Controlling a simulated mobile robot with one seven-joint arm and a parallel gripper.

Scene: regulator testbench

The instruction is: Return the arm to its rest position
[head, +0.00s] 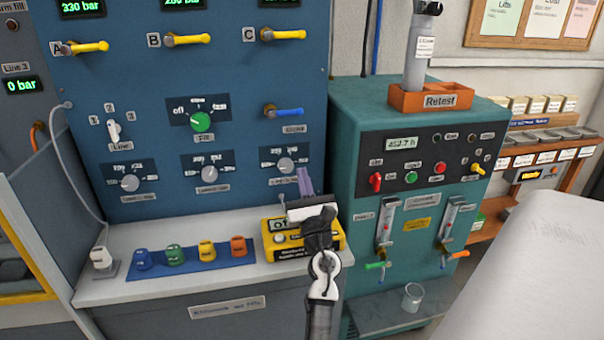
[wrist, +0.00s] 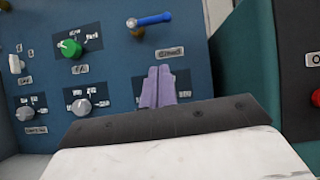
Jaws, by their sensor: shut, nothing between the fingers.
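My gripper (head: 305,184) is in front of the lower right of the blue panel (head: 225,85), above the yellow box (head: 270,251) on the bench. Its two purple fingers are together with nothing between them. In the wrist view the gripper (wrist: 158,72) points at the blue panel (wrist: 100,20), below the blue-handled valve (wrist: 150,19). The fingers cover part of a dial area there. My arm hides part of the yellow box and its display.
The bench (head: 180,287) holds a blue mat with several coloured caps (head: 207,250). The teal cabinet (head: 350,130) stands close on the right, with an orange Retest tray (head: 446,98) on top and a glass (head: 412,296) low in front. Yellow levers (head: 187,39) stick out above.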

